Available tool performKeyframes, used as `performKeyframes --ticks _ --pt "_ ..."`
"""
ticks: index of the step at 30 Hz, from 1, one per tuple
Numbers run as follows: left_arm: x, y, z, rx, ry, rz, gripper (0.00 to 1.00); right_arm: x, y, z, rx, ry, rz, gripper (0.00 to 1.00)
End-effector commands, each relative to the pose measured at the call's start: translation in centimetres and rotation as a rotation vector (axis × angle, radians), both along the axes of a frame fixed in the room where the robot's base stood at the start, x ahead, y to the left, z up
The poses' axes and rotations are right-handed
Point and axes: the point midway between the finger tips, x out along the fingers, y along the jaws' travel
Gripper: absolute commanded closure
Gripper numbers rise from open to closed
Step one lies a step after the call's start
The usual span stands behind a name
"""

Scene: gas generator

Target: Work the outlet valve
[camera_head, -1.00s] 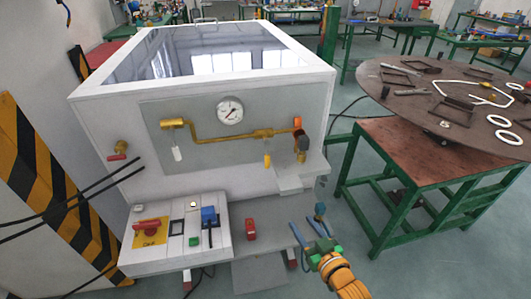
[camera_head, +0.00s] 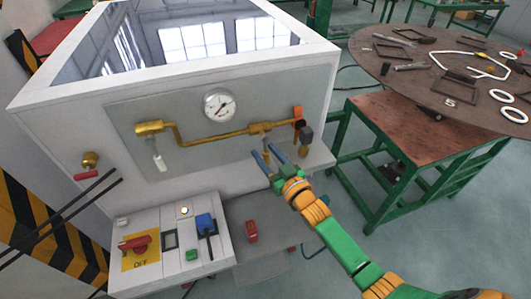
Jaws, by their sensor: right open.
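A brass pipe (camera_head: 210,136) runs across the grey front panel of the white machine, with brass fittings at both ends. An orange lever (camera_head: 298,116) stands upright at the pipe's right end, above a dark fitting (camera_head: 305,135). A brass tee (camera_head: 260,128) sits left of it; the yellow handle below the tee is mostly hidden by my right gripper (camera_head: 265,154). My right gripper is open, its two blue fingers pointing up at the panel just below the tee. Contact cannot be told. A red-handled brass valve (camera_head: 89,160) is at the left. My left gripper is out of view.
A pressure gauge (camera_head: 219,105) sits above the pipe, and a white-handled valve (camera_head: 159,162) hangs at its left end. A control box (camera_head: 175,268) with a red switch (camera_head: 136,244) juts out below. A green-legged table (camera_head: 405,135) stands at the right.

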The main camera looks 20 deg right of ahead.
Motion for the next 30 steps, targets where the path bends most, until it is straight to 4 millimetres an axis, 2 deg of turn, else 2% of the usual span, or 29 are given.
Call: performKeyframes --ticks 8,12,14,30 --pt "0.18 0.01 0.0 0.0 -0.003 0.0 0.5 0.27 0.07 -0.01 0.0 0.0 0.0 0.48" --pt "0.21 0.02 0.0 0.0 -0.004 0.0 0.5 0.26 0.07 0.0 0.001 0.0 0.0 0.86" --pt "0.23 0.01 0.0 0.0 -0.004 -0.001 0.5 0.26 0.07 0.0 0.001 0.0 0.0 1.0" --pt "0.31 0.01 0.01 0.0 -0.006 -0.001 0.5 0.25 0.06 0.01 0.001 0.0 0.0 1.0"
